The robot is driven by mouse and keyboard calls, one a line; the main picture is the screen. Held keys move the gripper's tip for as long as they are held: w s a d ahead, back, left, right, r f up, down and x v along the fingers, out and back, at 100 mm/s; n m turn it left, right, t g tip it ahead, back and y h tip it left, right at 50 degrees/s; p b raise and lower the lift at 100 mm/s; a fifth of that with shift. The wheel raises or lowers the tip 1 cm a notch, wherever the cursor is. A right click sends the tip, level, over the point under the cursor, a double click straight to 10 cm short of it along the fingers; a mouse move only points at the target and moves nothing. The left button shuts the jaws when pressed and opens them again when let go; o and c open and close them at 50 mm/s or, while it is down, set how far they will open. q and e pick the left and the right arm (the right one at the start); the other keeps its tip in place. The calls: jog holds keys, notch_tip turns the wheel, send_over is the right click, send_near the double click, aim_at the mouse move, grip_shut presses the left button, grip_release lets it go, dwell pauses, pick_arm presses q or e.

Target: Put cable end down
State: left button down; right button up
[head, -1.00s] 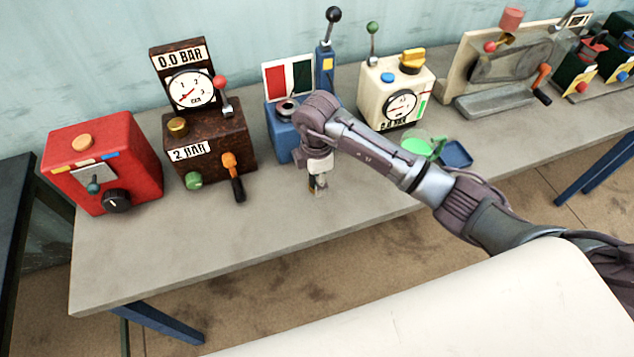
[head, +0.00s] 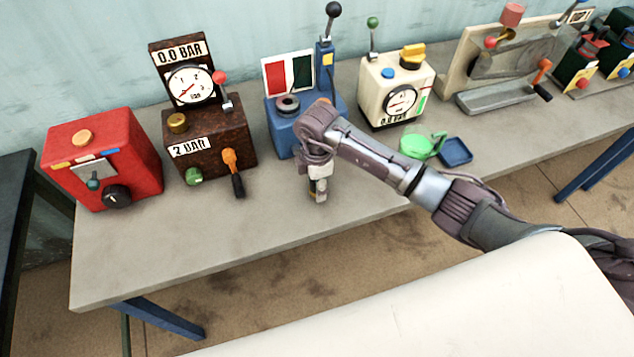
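My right gripper (head: 317,195) points down just above or at the grey table top (head: 200,250), in front of the blue machine. Its fingers are small and partly hidden by the wrist, so I cannot tell whether they are open or shut. A small yellowish bit shows at the fingertips, too small to identify. I cannot make out a cable end in the head view. My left gripper is not in view.
Behind the gripper stands the blue machine (head: 284,137) with a lever. To the left are a brown gauge box (head: 225,140) and a red box (head: 130,150). To the right are a cream gauge box (head: 385,78), a green cup (head: 414,147) and a blue tray (head: 456,151). The front left table top is clear.

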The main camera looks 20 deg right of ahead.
jog(key=shift+o, duration=0.8)
jog(key=shift+r+p, duration=0.55)
jog(key=shift+r, duration=0.2)
jog(key=shift+w+r+b, duration=0.1)
jog(key=shift+r+b, duration=0.3)
notch_tip(320, 180, up, 11)
jog(key=shift+b, duration=1.25)
